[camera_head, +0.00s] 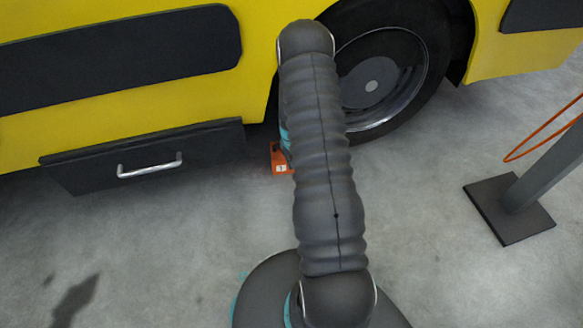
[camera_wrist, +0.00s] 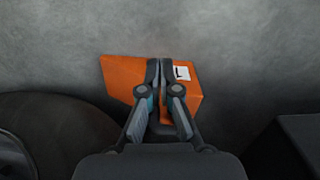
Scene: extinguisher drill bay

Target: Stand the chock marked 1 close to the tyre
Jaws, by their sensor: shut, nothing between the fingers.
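The orange chock (camera_head: 280,158) with a white "1" label stands on the floor near the tyre (camera_head: 385,70), partly hidden behind my arm in the head view. In the wrist view the chock (camera_wrist: 120,74) lies right under my gripper (camera_wrist: 160,62), its label to the right of the fingers. My gripper is shut, its two fingers together over the chock with nothing between them. In the wrist view a dark round shape, likely the tyre (camera_wrist: 55,130), is at lower left, with a narrow gap to the chock. My gripper is hidden in the head view.
The yellow vehicle body (camera_head: 260,60) is above, with a dark drawer (camera_head: 145,158) and silver handle at left. A grey post on a dark base plate (camera_head: 510,210) with an orange hoop stands at right. The concrete floor in front is clear.

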